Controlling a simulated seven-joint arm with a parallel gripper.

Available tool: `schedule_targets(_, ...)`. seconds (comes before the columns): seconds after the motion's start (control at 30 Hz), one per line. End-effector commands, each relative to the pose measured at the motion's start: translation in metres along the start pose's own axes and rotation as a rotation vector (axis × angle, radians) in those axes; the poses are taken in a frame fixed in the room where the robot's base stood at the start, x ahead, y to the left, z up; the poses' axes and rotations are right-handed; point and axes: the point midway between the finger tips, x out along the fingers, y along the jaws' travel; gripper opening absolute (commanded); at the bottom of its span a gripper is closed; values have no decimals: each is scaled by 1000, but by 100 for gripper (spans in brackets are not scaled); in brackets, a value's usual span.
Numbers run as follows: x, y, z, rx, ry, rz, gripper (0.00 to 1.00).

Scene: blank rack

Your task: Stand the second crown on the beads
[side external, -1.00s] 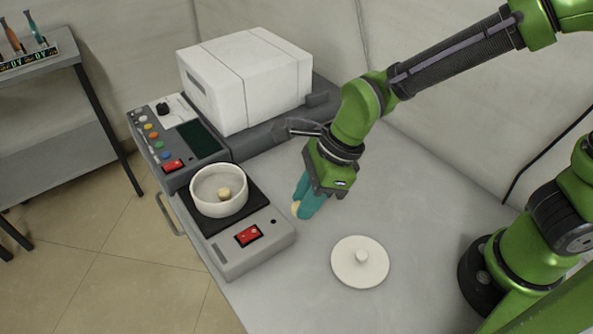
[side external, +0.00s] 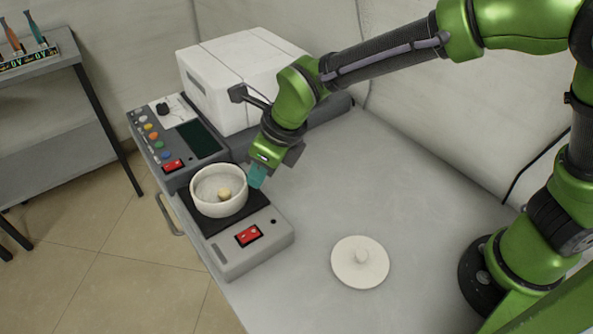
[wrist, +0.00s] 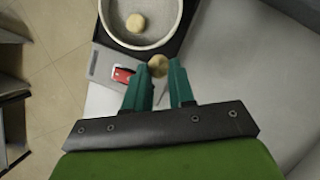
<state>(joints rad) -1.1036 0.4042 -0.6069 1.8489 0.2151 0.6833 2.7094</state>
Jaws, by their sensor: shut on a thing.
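A white round dish (side external: 219,204) with a pale grainy bed of beads (side external: 206,187) stands on the black plate of the grey unit. One small tan crown (side external: 225,193) sits on the beads, and it also shows in the wrist view (wrist: 136,22). My gripper (wrist: 158,70) is shut on a second tan crown (wrist: 157,66), held between the teal fingertips. In the side view my gripper (side external: 256,180) is just right of the dish, outside its rim; the held crown is hidden there.
A white round lid with a knob (side external: 360,262) lies on the grey table. A white furnace box (side external: 215,80) and a control panel (side external: 170,135) stand behind the dish. A red switch (side external: 248,235) is on the unit's front.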

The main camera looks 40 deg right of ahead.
Motion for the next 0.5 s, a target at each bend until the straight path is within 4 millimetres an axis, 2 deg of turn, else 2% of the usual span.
schedule_targets(0.1, 16, -1, 29, 1, 0, -4, 0)
schedule_targets(0.23, 30, 1, 55, -1, -1, -2, 0)
schedule_targets(0.4, 40, 3, 75, -1, -1, -1, 0)
schedule_targets(0.5, 42, 4, 79, 0, 0, 1, 0)
